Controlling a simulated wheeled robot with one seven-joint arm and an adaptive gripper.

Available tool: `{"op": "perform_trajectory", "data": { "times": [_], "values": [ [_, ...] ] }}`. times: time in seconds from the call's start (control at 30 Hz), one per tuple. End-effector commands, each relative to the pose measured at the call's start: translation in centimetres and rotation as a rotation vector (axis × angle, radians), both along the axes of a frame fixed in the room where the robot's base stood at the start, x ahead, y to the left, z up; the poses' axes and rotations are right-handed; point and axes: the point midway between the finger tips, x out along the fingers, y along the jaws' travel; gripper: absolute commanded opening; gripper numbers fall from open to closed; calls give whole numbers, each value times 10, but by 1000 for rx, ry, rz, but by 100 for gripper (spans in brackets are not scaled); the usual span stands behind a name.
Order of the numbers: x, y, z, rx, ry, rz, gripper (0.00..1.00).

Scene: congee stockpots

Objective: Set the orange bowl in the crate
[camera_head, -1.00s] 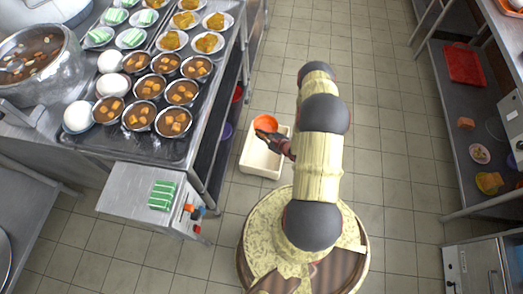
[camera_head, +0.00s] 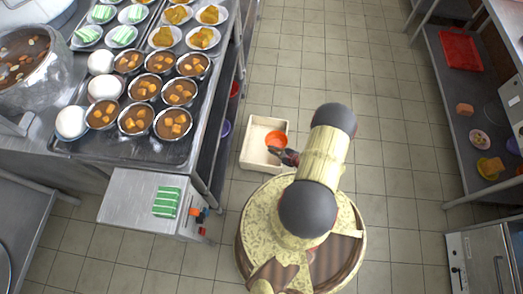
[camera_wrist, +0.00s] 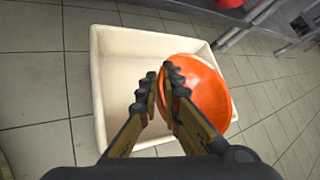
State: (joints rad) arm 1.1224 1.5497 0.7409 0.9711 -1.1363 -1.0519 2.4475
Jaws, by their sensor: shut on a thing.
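The orange bowl (camera_head: 277,139) is round and held by its rim in my gripper (camera_head: 285,153). In the wrist view the bowl (camera_wrist: 208,95) is tilted and my gripper (camera_wrist: 160,82) is shut on its left edge. The cream crate (camera_head: 252,146) stands on the floor, with its open top up. In the wrist view the crate (camera_wrist: 98,90) lies beneath the gripper, and the bowl hides part of its right wall. The bowl is over the crate's right part; I cannot tell whether it touches the crate.
A metal counter (camera_head: 62,148) with several filled bowls and plates stands left of the crate. A shelf unit with a red tray (camera_head: 460,50) is at the right. The tiled floor (camera_head: 310,60) beyond the crate is clear.

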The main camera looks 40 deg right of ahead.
Motion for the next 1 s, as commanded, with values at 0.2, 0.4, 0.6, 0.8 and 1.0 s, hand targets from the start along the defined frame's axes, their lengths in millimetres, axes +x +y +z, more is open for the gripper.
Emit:
{"op": "perform_trajectory", "data": {
  "times": [0.2, 0.4, 0.6, 0.8, 1.0],
  "values": [
    [44, 9, -32, 1, -1, 3, 0],
    [68, 12, -59, 0, -1, 1, 0],
    [76, 12, -67, -1, -1, 0, 0],
    [82, 14, -91, 1, 0, -2, 0],
    [83, 13, -106, 0, -1, -1, 0]
  ]
}}
